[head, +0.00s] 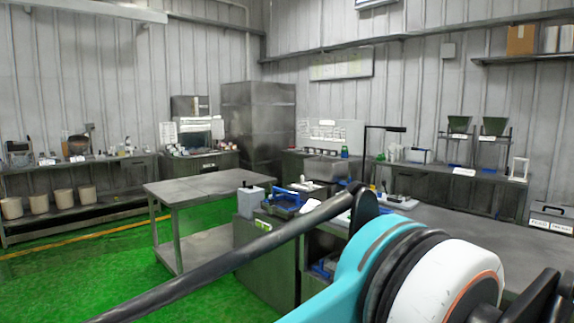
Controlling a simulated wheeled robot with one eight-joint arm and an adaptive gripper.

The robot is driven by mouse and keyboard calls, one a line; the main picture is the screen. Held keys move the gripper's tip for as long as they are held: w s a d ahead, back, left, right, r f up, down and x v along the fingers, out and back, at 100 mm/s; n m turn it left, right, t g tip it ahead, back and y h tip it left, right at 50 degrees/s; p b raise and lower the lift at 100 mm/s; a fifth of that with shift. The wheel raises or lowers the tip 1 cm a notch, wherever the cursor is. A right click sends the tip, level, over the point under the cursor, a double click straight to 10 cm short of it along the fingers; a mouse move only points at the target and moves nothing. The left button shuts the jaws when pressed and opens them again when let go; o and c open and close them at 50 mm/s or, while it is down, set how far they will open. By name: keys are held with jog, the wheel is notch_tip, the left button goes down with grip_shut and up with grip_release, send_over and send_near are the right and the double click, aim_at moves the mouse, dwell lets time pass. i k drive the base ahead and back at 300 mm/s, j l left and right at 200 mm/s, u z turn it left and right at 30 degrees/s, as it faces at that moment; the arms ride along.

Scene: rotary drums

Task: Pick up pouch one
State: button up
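I cannot make out a pouch in the head view. A dark workbench (436,214) runs across the right and middle, with small items at its near left end, including a blue tray (284,206) and a white container (250,201). My own arm, with a turquoise link and a white joint, fills the lower right and hides part of this bench. My gripper is not in view, so I cannot see whether it holds anything.
A bare grey table (196,184) stands left of the bench. Shelving with several beige buckets (37,203) lines the left wall. Two dark green hoppers (495,127) stand at the back right. Green floor (110,277) is open at lower left.

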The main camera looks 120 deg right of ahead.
aim_at(390, 153)
jog(key=z, duration=5.15)
jog(key=i+l+z, duration=1.35)
jog(key=i, duration=0.2)
jog(key=i+l+z, duration=0.35)
jog(key=i, duration=0.2)
jog(key=i+z, duration=0.35)
jog(key=i, duration=0.25)
jog(key=i+j+u, duration=0.1)
jog(key=i+u, duration=0.2)
jog(key=i, duration=0.2)
jog(key=i+u, duration=0.3)
jog(key=i, duration=0.15)
jog(key=i+l+u, duration=0.15)
jog(key=i+u, duration=0.2)
jog(key=i, duration=0.15)
jog(key=i+l+u, duration=0.3)
jog(key=i, duration=0.15)
jog(key=i+j+u, duration=0.25)
jog(key=i, duration=0.8)
jog(key=i+l+u, duration=0.25)
jog(key=i, duration=0.8)
jog(key=i+j+u, duration=0.1)
jog(key=i+u, duration=0.3)
jog(key=i, duration=0.15)
jog(key=i+u, duration=0.35)
jog(key=i, duration=0.2)
jog(key=i+l+u, duration=0.25)
jog(key=i+u, duration=0.15)
jog(key=i, duration=0.15)
